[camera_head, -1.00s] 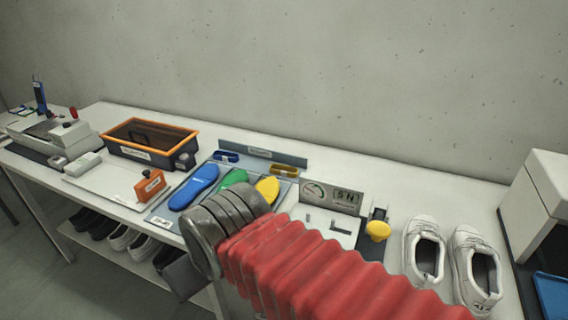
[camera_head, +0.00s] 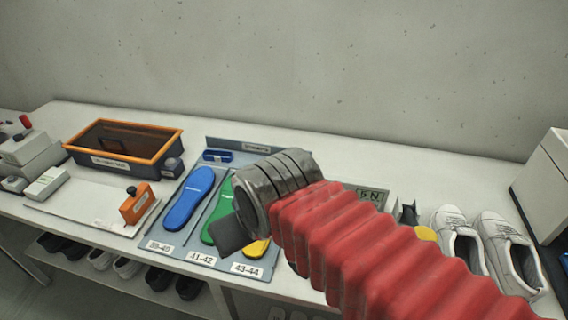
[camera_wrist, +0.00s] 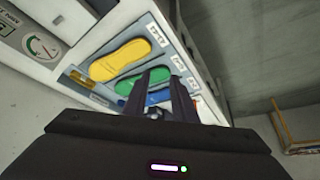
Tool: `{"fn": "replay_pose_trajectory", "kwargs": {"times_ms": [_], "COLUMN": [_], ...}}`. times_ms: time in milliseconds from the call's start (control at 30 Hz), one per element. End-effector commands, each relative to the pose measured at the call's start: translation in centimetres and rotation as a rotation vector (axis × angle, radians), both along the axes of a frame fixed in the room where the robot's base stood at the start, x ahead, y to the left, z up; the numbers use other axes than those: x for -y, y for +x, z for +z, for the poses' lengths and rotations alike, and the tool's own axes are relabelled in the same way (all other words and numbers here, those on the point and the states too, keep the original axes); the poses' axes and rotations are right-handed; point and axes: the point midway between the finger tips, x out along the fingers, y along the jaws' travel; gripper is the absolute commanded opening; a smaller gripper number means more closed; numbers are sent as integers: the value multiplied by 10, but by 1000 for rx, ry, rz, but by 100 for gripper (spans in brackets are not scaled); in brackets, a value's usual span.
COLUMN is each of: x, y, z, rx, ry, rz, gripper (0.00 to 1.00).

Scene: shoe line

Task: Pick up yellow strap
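The yellow strap (camera_wrist: 82,79) lies in a slot at the back of the insole board, beyond the toe end of the yellow insole. In the head view my arm hides it. My gripper (camera_wrist: 167,76) shows two dark fingers with a gap between them, open and empty. In the head view its dark end (camera_head: 232,236) hangs over the front part of the board, covering parts of the green and yellow insoles. The gripper is apart from the strap.
The board (camera_head: 150,243) holds blue (camera_head: 190,198), green (camera_head: 214,226) and yellow (camera_head: 258,248) insoles and a blue strap (camera_head: 216,156). An orange-rimmed bin (camera_head: 125,143) and an orange block (camera_head: 136,204) stand left. White shoes (camera_head: 510,262) stand right.

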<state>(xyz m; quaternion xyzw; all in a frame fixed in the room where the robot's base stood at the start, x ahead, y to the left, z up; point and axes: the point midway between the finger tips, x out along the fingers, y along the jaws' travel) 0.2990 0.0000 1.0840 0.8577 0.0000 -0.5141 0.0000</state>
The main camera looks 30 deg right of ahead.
Motion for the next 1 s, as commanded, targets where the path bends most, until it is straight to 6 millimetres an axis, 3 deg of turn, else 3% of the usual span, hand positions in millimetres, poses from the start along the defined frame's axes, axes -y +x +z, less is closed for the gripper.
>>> {"fn": "replay_pose_trajectory", "kwargs": {"times_ms": [367, 567, 1000], "x": [0, 4, 49], "y": [0, 10, 83], "z": [1, 8, 43], "rx": [0, -17, -129], "ry": [0, -17, -119], "rz": [1, 18, 156], "gripper": [25, 25, 25]}}
